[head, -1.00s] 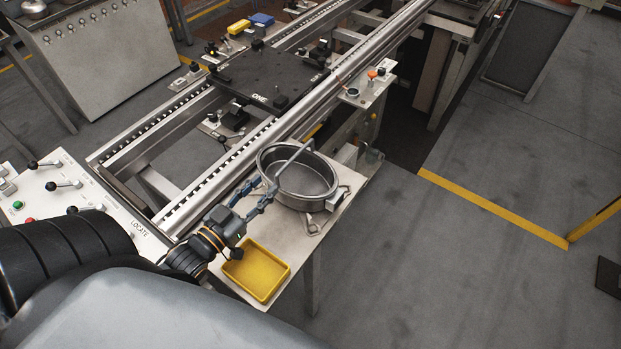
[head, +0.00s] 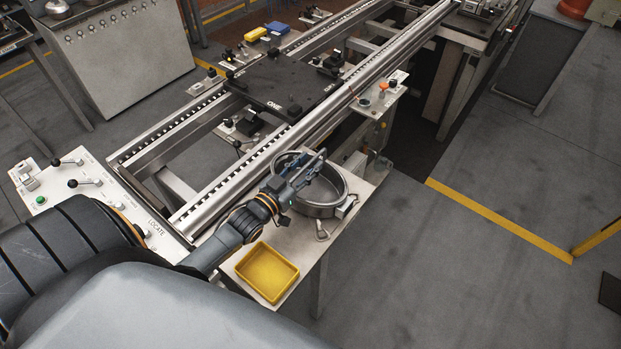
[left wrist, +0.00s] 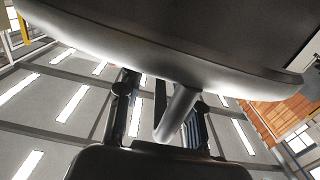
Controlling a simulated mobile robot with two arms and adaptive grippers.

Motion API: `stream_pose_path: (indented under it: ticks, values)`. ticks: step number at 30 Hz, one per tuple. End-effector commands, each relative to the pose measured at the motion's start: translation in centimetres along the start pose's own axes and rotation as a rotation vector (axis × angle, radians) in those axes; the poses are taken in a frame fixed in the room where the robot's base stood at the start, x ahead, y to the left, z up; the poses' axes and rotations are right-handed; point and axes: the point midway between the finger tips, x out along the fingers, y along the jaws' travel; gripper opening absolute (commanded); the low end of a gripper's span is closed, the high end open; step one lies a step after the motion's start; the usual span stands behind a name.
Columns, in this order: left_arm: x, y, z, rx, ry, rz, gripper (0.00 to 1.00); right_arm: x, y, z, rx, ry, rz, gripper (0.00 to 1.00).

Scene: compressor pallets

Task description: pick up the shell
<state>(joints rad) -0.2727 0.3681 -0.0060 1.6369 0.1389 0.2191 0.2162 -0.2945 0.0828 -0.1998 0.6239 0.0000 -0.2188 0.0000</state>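The shell (head: 340,196) is a round, open grey metal vessel with a thin pipe. It sits on the small pale side table (head: 292,235) in the head view. My left gripper (head: 316,163) reaches over its near left rim, fingers pointing to the far side. In the left wrist view the shell's curved wall (left wrist: 150,40) fills the top, and its pipe (left wrist: 178,112) stands between the two fingers of the left gripper (left wrist: 160,112). The fingers are apart, with a gap on the left of the pipe; the pipe looks closer to the right finger. My right gripper is not in view.
A yellow tray (head: 267,273) lies on the table's near end. The metal conveyor rail (head: 245,175) runs close along the left, with a black pallet (head: 285,85) on it. A lever panel (head: 85,190) stands at left.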

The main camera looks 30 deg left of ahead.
Motion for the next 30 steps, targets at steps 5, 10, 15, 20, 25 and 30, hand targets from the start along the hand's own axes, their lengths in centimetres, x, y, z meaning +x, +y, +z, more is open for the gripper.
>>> stream_pose_path:
  ticks: [5,10,15,20,25,30]
  values:
    - [0.79,0.06,0.08,0.000,-0.001,0.001,0.36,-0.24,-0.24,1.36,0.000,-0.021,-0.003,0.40]
    - [0.75,0.06,0.10,0.000,-0.001,0.001,0.32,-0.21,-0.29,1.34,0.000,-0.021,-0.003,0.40]
    - [0.73,0.05,0.08,0.000,-0.001,0.001,0.00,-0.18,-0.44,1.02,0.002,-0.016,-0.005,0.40]
    - [0.73,0.05,0.08,0.000,-0.001,0.001,0.00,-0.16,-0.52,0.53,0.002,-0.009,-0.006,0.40]
    - [0.93,0.03,-0.66,0.000,0.016,0.002,0.00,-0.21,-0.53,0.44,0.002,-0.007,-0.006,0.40]
    - [0.92,0.02,-0.69,0.000,0.016,0.002,0.00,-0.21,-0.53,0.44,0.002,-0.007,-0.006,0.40]
